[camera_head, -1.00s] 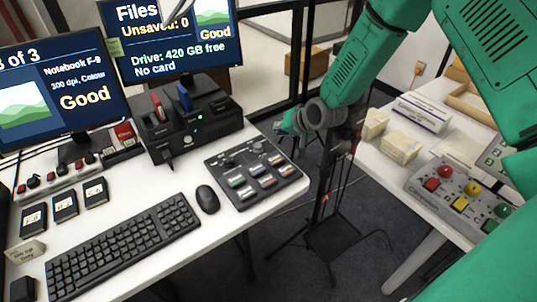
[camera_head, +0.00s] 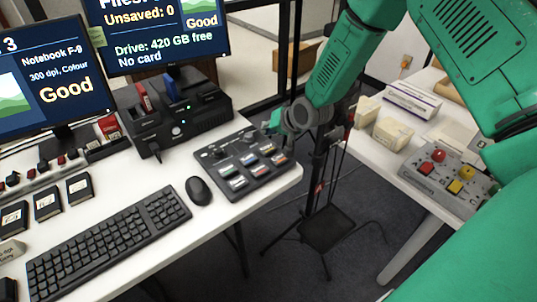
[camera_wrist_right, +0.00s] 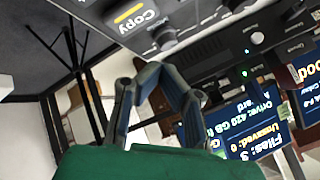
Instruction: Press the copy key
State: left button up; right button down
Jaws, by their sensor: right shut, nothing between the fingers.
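The copy key (camera_wrist_right: 130,14) shows in the right wrist view, black with a yellow bar and the upside-down word "Copy". It sits on a dark key panel (camera_head: 213,153), which lies at the right end of the white desk in the head view, with several coloured-label keys. The labels are too small to read there. My right gripper (camera_head: 272,124) is at the far right edge of this panel. In the wrist view its fingertips (camera_wrist_right: 153,72) meet with nothing between them, apart from the copy key in the picture. Contact with the panel cannot be told. My left gripper is not in view.
A black drive dock (camera_head: 205,124) stands left of the panel. A mouse (camera_head: 199,190) and keyboard (camera_head: 110,243) lie in front. Two monitors (camera_head: 155,34) stand behind. A second table at right holds a grey button box (camera_head: 445,185) and small boxes (camera_head: 392,134).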

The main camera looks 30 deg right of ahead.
aim_at(268, 148)
jog(key=f, duration=0.1)
jog(key=a+f+b, duration=0.1)
jog(key=shift+f, duration=0.3)
jog(key=shift+f+b, duration=0.3)
jog(key=shift+b, duration=0.1)
jog(key=shift+d+f, duration=0.3)
jog(key=shift+d, duration=0.15)
jog(key=shift+d+f, duration=0.1)
jog(key=shift+d, duration=0.35)
jog(key=shift+a, duration=0.4)
jog(key=shift+a+r, duration=0.25)
jog(key=shift+a, duration=0.15)
jog(key=shift+d+f, duration=0.25)
jog(key=shift+d, duration=0.45)
jog(key=shift+a+r, duration=0.1)
jog(key=shift+a, duration=0.35)
jog(key=shift+a+f, duration=0.2)
jog(key=shift+a, duration=0.05)
jog(key=shift+d+f, duration=0.15)
jog(key=shift+d, duration=0.25)
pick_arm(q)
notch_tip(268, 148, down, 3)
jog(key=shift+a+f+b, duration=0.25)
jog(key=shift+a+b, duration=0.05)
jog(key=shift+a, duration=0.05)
pick_arm(e)
jog(key=shift+a+f, duration=0.15)
jog(key=shift+a, duration=0.2)
